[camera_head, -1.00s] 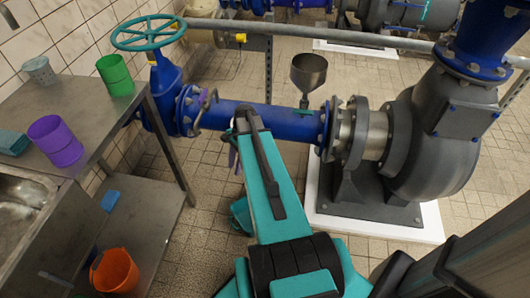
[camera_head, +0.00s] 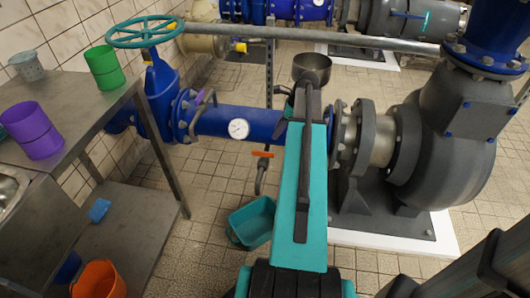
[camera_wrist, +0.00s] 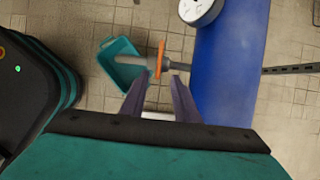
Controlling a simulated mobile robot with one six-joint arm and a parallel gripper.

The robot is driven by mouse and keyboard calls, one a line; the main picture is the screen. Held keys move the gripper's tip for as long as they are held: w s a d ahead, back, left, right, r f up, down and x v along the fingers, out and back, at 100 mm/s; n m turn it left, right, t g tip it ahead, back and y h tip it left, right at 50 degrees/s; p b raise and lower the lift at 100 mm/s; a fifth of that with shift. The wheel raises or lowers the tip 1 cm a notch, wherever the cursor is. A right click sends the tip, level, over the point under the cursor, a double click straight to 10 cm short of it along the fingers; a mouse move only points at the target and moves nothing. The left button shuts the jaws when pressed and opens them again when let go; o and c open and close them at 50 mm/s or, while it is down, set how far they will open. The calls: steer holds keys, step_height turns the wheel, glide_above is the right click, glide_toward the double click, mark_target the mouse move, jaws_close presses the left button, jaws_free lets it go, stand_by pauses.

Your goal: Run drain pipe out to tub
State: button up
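The drain pipe (camera_head: 260,180) is a short grey bent pipe hanging below the blue pipe, with an orange valve handle (camera_head: 262,154). In the wrist view the orange handle (camera_wrist: 160,60) lies just beyond my fingertips. The teal tub (camera_head: 252,222) sits on the floor below; it also shows in the wrist view (camera_wrist: 122,70), where the pipe's end overlaps it. I cannot tell the height between them. My gripper (camera_wrist: 156,82) is open, its two fingers apart with nothing between them.
The blue pipe (camera_head: 222,121) carries a white gauge (camera_head: 238,129). The grey pump (camera_head: 440,150) is at right. A steel table (camera_head: 75,95) with purple and green cups is at left, above an orange bucket (camera_head: 98,281). Tiled floor is open between.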

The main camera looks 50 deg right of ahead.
mark_target(264, 152)
steer(key=b+x, duration=0.3)
steer(key=x, duration=1.1)
steer(key=shift+s, duration=0.15)
jaws_close()
